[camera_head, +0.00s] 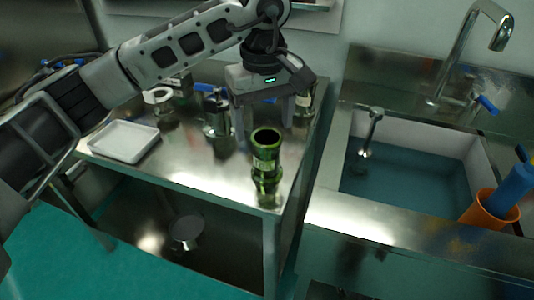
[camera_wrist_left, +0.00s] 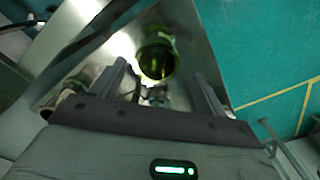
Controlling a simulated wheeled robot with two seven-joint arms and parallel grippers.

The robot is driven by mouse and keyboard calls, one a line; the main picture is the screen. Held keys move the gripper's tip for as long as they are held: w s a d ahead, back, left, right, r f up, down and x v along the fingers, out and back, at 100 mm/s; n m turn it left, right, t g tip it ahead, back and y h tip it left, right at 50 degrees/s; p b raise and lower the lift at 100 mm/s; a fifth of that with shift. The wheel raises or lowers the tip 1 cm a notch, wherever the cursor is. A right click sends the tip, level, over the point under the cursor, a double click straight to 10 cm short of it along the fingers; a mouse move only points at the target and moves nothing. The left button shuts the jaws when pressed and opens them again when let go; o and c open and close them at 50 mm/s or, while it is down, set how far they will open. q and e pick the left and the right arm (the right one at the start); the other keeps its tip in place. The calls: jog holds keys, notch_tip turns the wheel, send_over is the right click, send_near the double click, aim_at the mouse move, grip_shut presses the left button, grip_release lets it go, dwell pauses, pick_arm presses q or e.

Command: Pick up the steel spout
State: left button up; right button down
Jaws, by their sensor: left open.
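A shiny green-tinted flanged piece (camera_head: 266,158), which I take to be the steel spout, stands upright near the front right corner of the steel table. Its open round mouth faces up. It also shows in the left wrist view (camera_wrist_left: 157,58), between and beyond the fingers. My left gripper (camera_head: 264,132) points down, open and empty, just behind and above the spout's mouth in the head view. I cannot tell how far apart they are. In the left wrist view my left gripper (camera_wrist_left: 160,78) has its fingers spread on either side of the spout. My right gripper is not in view.
A white tray (camera_head: 124,140) lies at the left of the steel table (camera_head: 195,165). Metal parts (camera_head: 217,115) stand behind the gripper. A sink (camera_head: 410,185) with a tap is at right, with an orange cup (camera_head: 490,210) at its edge. The table's front middle is bare.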

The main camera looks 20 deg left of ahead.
aim_at(267, 157)
pick_arm(q)
jog(key=f, duration=0.3)
jog(key=f+p, duration=0.1)
jog(key=f, duration=0.5)
jog(key=shift+d+f+p, duration=0.15)
jog(key=shift+d+p, duration=0.1)
jog(key=shift+p, duration=0.15)
jog(key=shift+c, duration=0.3)
jog(key=c, duration=1.2)
